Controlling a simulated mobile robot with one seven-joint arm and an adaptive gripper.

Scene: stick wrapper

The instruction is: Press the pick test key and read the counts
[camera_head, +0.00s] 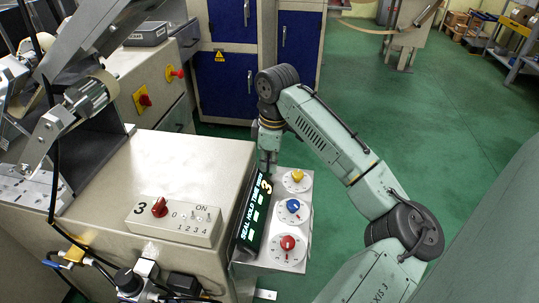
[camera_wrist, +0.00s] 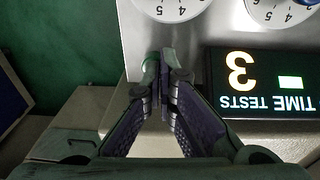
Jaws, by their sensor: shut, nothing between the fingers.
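My gripper (camera_wrist: 163,62) is shut and empty, its fingertips over the grey control panel (camera_wrist: 135,30) in the wrist view. A green round part (camera_wrist: 148,74), which may be the pick test key, shows just left of the fingertips and is mostly hidden by them. I cannot tell whether they touch it. The dark display (camera_wrist: 262,112) is upside down in the wrist view, with an orange 3 over TESTS and a green block by TIME. In the head view, my gripper (camera_head: 268,160) is at the far end of the display (camera_head: 254,212), by its orange 3.
The panel holds yellow (camera_head: 297,175), blue (camera_head: 292,205) and red (camera_head: 288,243) knobs on white dials. Green floor (camera_head: 455,120) is open at right.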

